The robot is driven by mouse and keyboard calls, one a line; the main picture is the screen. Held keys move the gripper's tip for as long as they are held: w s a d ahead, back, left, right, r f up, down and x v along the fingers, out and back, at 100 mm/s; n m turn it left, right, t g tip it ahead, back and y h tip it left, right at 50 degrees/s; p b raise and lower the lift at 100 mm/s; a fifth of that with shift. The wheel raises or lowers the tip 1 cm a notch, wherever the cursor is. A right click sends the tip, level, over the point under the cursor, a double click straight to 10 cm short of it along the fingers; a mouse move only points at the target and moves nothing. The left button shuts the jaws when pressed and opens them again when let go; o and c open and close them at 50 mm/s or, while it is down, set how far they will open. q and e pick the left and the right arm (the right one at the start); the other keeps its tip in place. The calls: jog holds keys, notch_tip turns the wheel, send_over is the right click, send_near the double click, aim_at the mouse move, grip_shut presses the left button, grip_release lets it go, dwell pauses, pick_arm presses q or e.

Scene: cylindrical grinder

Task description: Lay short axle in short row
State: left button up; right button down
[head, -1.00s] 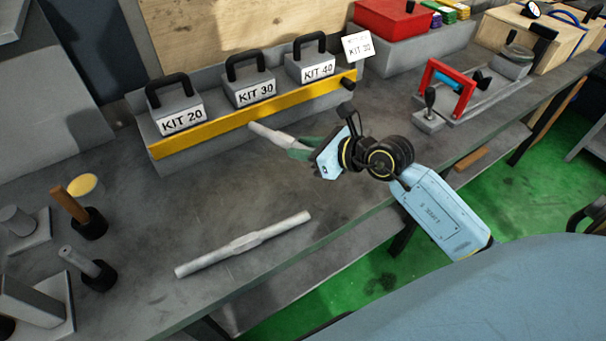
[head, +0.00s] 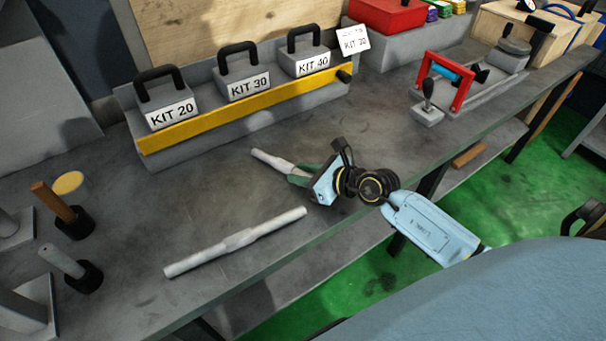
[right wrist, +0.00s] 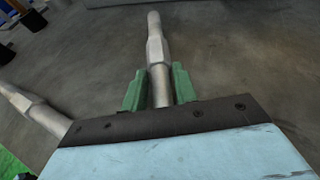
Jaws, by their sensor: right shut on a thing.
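My right gripper (head: 300,174) is shut on a short grey stepped axle (head: 270,159), held by one end near the bench's front edge. In the right wrist view the axle (right wrist: 155,45) sticks out ahead from between the green fingers (right wrist: 158,86). Its far end points to the back left in the head view. I cannot tell whether it touches the bench top. A longer grey axle (head: 237,241) lies on the bench to the left of the gripper, apart from it; part of it also shows in the right wrist view (right wrist: 32,106). My left gripper is out of view.
A grey rack with a yellow front strip (head: 245,104) holds the KIT 20, KIT 30 and KIT 40 blocks behind the axle. Two posts in black bases (head: 62,213) stand at left. A red-framed fixture (head: 447,80) stands at right. Bench between rack and long axle is clear.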

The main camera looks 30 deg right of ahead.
jog(key=shift+r, duration=0.15)
jog(key=c, duration=1.1)
grip_release()
jog(key=shift+f, duration=0.2)
